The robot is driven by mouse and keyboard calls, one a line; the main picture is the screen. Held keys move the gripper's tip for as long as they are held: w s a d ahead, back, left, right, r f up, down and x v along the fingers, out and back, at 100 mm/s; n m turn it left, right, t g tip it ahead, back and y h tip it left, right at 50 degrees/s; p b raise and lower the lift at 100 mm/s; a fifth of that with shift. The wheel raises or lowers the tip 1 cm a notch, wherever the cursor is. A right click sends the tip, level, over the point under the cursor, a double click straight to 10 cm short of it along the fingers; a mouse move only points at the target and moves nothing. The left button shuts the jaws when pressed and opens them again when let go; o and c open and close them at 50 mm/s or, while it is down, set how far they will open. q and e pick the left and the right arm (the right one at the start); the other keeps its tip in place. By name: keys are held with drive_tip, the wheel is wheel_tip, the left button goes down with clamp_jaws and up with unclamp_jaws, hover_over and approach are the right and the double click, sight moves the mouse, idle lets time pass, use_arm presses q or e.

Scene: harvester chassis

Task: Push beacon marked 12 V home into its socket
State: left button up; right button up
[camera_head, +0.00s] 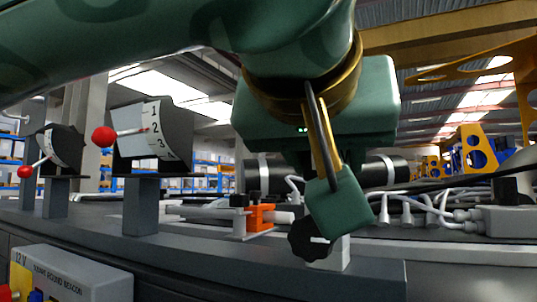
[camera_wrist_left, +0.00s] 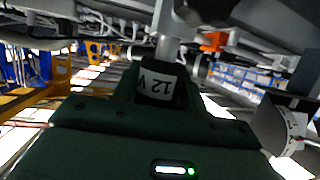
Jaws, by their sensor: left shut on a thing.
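My left gripper (camera_head: 340,208) comes down from the top of the head view and is shut, low over the dark chassis beam. In the left wrist view a black piece with a white, upside-down "12 V" label (camera_wrist_left: 160,85) sits at the jaws, with a grey post (camera_wrist_left: 168,35) beyond it. In the head view a dark lobed knob (camera_head: 308,242) shows at the fingertips, beside a pale post (camera_head: 342,253). The gripper hides the join, so seating depth cannot be told. My right gripper is not in view.
A grey box (camera_head: 75,278) marked 12 V and beacon is at lower left. Two lever units with red balls (camera_head: 104,137) stand left. An orange clamp (camera_head: 261,217) is behind the gripper. White cables (camera_head: 430,210) lie right. The front beam is clear at right.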

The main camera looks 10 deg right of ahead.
use_arm(q)
drive_tip(key=shift+f+b, duration=0.75)
drive_tip(key=shift+f, duration=0.05)
drive_tip(key=o, duration=1.4)
drive_tip(key=shift+s, duration=0.1)
drive_tip(key=b+v, duration=0.2)
drive_tip(key=v, duration=1.4)
drive_tip(key=shift+s, duration=0.15)
